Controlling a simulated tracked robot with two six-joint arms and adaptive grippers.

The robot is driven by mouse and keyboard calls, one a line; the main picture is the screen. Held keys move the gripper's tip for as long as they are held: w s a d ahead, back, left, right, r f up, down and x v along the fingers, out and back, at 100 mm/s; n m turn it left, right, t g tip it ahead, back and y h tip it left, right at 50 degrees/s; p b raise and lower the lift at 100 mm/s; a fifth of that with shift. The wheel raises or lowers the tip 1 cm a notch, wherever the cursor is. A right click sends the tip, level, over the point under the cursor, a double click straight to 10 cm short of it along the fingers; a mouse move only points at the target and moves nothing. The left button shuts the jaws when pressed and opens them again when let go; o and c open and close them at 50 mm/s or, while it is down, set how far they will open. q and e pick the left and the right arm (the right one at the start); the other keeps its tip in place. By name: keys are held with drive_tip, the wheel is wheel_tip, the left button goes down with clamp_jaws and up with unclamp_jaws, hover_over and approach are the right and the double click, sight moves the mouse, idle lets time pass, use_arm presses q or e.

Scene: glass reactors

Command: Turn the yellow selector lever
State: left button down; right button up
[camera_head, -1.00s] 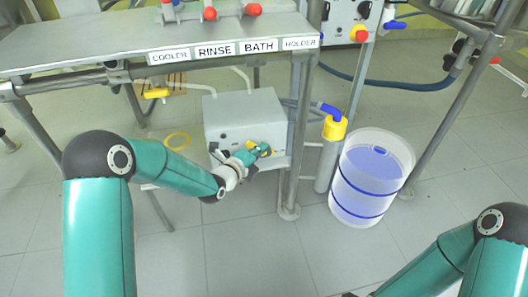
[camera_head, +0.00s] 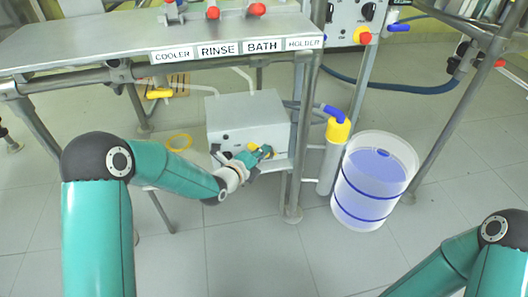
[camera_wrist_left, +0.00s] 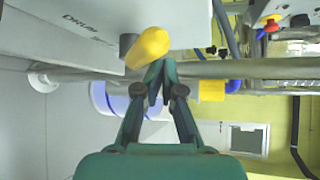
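The yellow selector lever (camera_wrist_left: 148,47) sits on a dark round hub on the face of a grey box (camera_head: 246,112). In the head view only a little of the yellow lever (camera_head: 252,147) shows beside my gripper. My left gripper (camera_head: 266,152) is at the box's front face. In the left wrist view the fingertips of my left gripper (camera_wrist_left: 161,66) come together just below the lever's rounded end, and nothing shows between them. Whether they touch the lever I cannot tell. My right gripper is out of view; only its arm shows at the lower right.
The box is under a metal bench (camera_head: 120,45) labelled COOLER, RINSE, BATH, HOLDER. A bench leg and a pipe with a yellow collar (camera_head: 338,130) stand right of it. A clear bucket (camera_head: 372,180) stands farther right. Another yellow handle (camera_head: 158,93) hangs at left. Floor in front is clear.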

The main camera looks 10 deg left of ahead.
sight(272, 151)
use_arm(q)
drive_tip(key=s+f+n+g+p, duration=0.2)
drive_tip(key=s+f+n+g, duration=0.3)
drive_tip(key=s+n, duration=0.55)
drive_tip(key=s+d+f+n+g+y+p, duration=0.1)
drive_tip(key=s+f+n+g+p, duration=0.25)
drive_tip(key=s+f+n, duration=0.65)
drive_tip(key=s+f+n+g+p, duration=0.2)
drive_tip(key=s+n+g, duration=0.35)
drive_tip(key=s, duration=0.95)
wheel_tip(272, 151, up, 38)
drive_tip(key=n+p, duration=0.1)
drive_tip(key=p, duration=3.7)
drive_tip(key=shift+f+n+t, duration=0.15)
drive_tip(key=shift+n+t, duration=0.15)
